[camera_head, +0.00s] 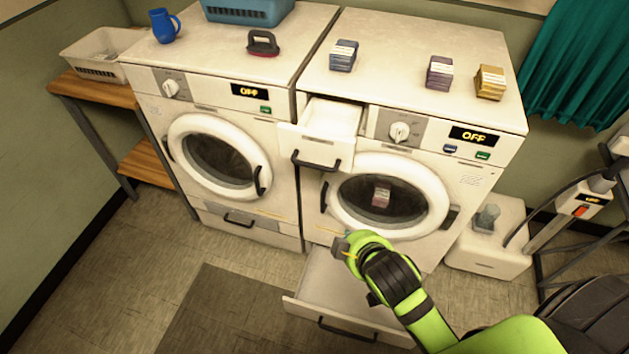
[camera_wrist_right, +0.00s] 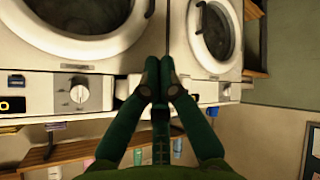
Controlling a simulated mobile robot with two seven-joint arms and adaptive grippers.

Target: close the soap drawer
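The soap drawer (camera_head: 322,138) is pulled out at the upper left of the right machine. It is a white drawer with a dark bar handle (camera_head: 315,161) on its front. My right gripper (camera_head: 345,248) is below the drawer in the head view, in front of the lower left of the machine's round door, apart from the drawer. In the right wrist view, which shows the machines upside down, my right gripper's fingers (camera_wrist_right: 160,82) come together with nothing seen between them. They cover much of the soap drawer area there. My left gripper is not in view.
A lower drawer (camera_head: 345,328) of the right machine also stands out, under my right arm. The round door (camera_head: 425,222) is closed, with a small box (camera_head: 381,195) showing at its glass. Several small boxes stand on top. The left machine (camera_head: 270,195) is alongside.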

